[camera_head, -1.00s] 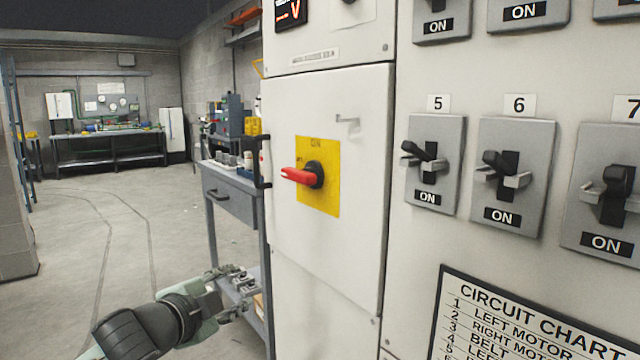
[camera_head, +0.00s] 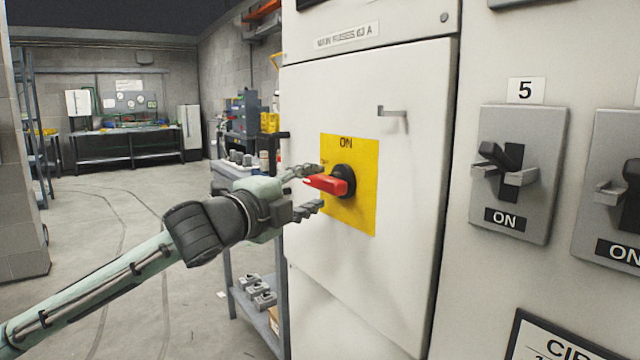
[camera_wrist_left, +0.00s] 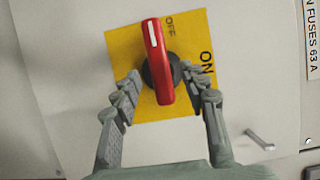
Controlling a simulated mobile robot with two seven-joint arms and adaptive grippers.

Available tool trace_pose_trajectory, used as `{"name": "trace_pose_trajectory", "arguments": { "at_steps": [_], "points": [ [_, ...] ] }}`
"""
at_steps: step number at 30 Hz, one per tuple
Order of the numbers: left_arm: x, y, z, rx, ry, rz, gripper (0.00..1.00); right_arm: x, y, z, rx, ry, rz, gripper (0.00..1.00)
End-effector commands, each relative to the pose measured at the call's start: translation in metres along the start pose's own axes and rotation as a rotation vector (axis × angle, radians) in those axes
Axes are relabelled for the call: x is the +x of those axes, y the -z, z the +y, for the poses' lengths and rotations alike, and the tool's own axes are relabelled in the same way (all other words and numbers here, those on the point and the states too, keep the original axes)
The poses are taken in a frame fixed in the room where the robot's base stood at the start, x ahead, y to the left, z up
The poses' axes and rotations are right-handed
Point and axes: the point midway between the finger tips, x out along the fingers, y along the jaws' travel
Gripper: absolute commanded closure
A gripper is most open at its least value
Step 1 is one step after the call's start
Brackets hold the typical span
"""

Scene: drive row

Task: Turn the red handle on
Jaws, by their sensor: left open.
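The red handle (camera_head: 326,184) sits on a black round hub on a yellow plate (camera_head: 350,222) on the white cabinet door. In the head view it points left, away from the ON mark at the plate's top. In the left wrist view the red handle (camera_wrist_left: 157,62) stands nearly upright in the picture, its white line near the OFF mark, with ON to the right. My left gripper (camera_head: 312,190) is open, its fingers on either side of the handle; in the wrist view the left gripper (camera_wrist_left: 172,88) shows a gap to each finger. My right gripper is not seen.
A small metal door latch (camera_head: 392,113) sticks out right of the plate. Breaker switch 5 (camera_head: 517,172) is on the panel to the right. A grey workbench cart (camera_head: 230,180) stands behind my left gripper. The floor (camera_head: 100,250) at left is open.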

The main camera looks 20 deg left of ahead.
Motion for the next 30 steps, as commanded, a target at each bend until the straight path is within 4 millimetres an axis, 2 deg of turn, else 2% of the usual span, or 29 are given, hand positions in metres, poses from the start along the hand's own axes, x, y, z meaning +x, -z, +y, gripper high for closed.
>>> {"name": "trace_pose_trajectory", "arguments": {
  "at_steps": [3,6,16,26,30],
  "points": [
    [0.016,0.000,-0.001,-0.003,0.001,0.001,0.57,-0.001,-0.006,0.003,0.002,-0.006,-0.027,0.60],
    [0.024,0.001,-0.001,-0.002,0.002,0.001,0.57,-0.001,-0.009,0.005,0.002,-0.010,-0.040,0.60],
    [0.027,0.000,0.000,0.000,0.001,0.000,0.58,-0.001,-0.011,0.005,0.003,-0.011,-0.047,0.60],
    [0.027,0.000,0.000,-0.001,0.000,0.000,0.99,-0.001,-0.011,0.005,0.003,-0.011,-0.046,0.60],
    [0.027,0.000,0.000,-0.001,0.000,0.000,1.00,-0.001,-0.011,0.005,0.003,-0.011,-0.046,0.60]
  ]
}}
